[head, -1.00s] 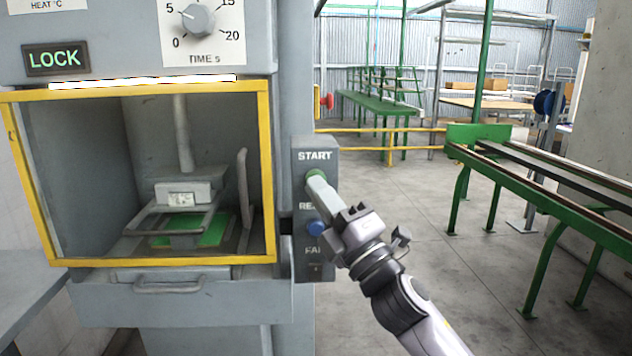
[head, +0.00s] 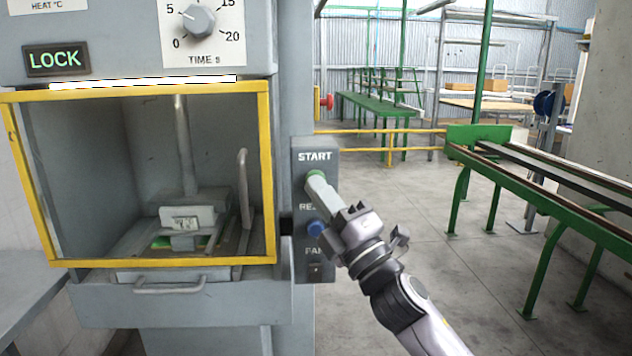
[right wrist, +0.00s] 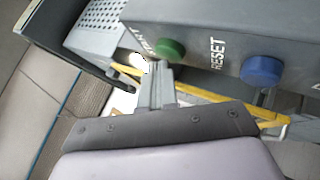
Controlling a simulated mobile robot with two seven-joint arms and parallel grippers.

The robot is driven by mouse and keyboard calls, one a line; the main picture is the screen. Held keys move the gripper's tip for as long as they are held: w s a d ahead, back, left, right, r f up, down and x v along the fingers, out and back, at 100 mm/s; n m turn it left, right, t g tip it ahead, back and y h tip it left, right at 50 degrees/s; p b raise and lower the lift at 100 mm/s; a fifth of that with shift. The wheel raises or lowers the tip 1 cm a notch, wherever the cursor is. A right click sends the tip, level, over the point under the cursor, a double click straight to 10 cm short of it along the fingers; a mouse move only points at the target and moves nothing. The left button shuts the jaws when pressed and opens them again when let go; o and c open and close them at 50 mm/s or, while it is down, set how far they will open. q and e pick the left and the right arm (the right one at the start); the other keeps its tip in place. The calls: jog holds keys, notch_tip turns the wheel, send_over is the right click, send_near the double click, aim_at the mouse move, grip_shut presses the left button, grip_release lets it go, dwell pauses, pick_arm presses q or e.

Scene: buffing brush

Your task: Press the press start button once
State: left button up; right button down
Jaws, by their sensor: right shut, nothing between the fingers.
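The green START button (head: 313,176) is on the grey control box (head: 300,262) to the right of the press; it also shows in the right wrist view (right wrist: 170,48). My right gripper (head: 314,183) is shut and empty, its fingertips at the START button and partly covering it in the head view. In the right wrist view the fingertips (right wrist: 157,68) appear beside the button; contact cannot be told. The press head (head: 190,216) is low in the chamber, over a green piece (head: 160,242) that is mostly hidden. My left gripper is not in view.
A blue RESET button (head: 315,228) and a FAN switch (head: 316,270) sit below START. A yellow-framed guard (head: 268,180) fronts the chamber. The LOCK sign (head: 56,60) is lit. Green conveyor stands (head: 545,185) stand at right, with open floor between.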

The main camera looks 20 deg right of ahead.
jog(key=shift+s+a, duration=0.15)
jog(key=shift+s, duration=0.6)
jog(key=shift+s+a+p, duration=0.2)
jog(key=shift+s, duration=0.6)
jog(key=shift+s+a+p, duration=0.25)
jog(key=shift+s, duration=0.55)
jog(key=shift+s+a+p, duration=0.2)
jog(key=shift+s, duration=0.6)
jog(key=s+d+f+m+g+h+p, duration=0.1)
jog(key=s+f+m+g+h+p, duration=0.15)
jog(key=f+m, duration=0.65)
jog(key=s+d+f+m+g+h+p, duration=0.1)
jog(key=f+m+g+h, duration=0.25)
jog(key=f, duration=1.05)
jog(key=s+f+m+g+p, duration=0.2)
jog(key=s+f+m+g, duration=0.4)
jog(key=s+f, duration=1)
jog(key=shift+d+f+m+g, duration=0.3)
jog(key=shift+d+m, duration=0.15)
jog(key=shift+m, duration=0.8)
